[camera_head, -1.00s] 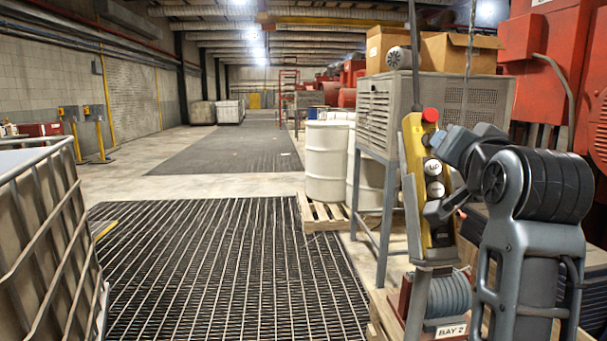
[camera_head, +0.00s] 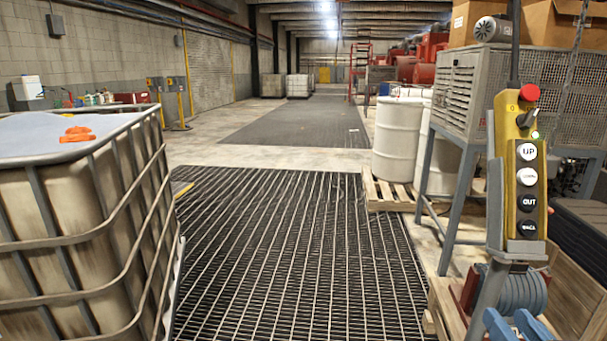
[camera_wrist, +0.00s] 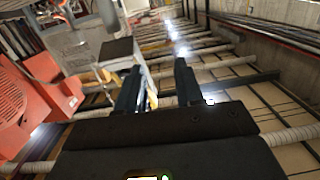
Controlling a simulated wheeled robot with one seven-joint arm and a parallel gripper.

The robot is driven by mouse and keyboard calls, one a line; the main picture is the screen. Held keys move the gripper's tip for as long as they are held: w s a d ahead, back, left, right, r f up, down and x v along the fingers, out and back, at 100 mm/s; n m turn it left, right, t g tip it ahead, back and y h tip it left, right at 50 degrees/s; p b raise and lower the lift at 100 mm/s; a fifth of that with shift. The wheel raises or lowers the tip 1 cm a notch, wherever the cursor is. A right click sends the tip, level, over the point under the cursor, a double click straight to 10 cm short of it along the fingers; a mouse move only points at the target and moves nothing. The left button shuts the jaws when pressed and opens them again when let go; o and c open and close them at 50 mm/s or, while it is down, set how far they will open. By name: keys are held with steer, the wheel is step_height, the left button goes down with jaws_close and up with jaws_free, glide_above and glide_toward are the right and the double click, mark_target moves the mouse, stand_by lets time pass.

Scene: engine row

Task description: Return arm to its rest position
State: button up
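My gripper (camera_wrist: 157,85) shows in the wrist view with its two dark fingers apart and nothing visible between them. The wrist view looks out tilted over ceiling pipes, a wall and red machinery. In the head view most of my arm is out of sight. Two small blue-grey pieces at the bottom right edge look like part of my arm, but I cannot tell which part. The yellow control pendant (camera_head: 524,180) stands upright on its grey post at the right, with a red button on top and white and black buttons below. Nothing touches its front.
A caged tank (camera_head: 70,235) with orange items (camera_head: 76,135) on top stands close at the left. Floor grating (camera_head: 290,255) lies open in the middle. White drums (camera_head: 397,138) on a pallet and a grey metal cabinet (camera_head: 470,88) on legs stand at the right.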

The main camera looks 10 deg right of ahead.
steer(key=s+a+f+n+y, duration=0.1)
steer(key=s+a+f, duration=0.25)
steer(key=s, duration=0.35)
steer(key=s+a+f+n+y, duration=0.1)
steer(key=s+a+f+y, duration=0.1)
steer(key=s+f, duration=0.3)
steer(key=s+a, duration=0.2)
steer(key=s, duration=0.6)
steer(key=s+a+n+g+y, duration=0.1)
steer(key=s+a, duration=0.2)
steer(key=s, duration=0.5)
steer(key=shift+s+r+g, duration=0.25)
steer(key=shift+s+g, duration=0.05)
steer(key=shift+s, duration=0.05)
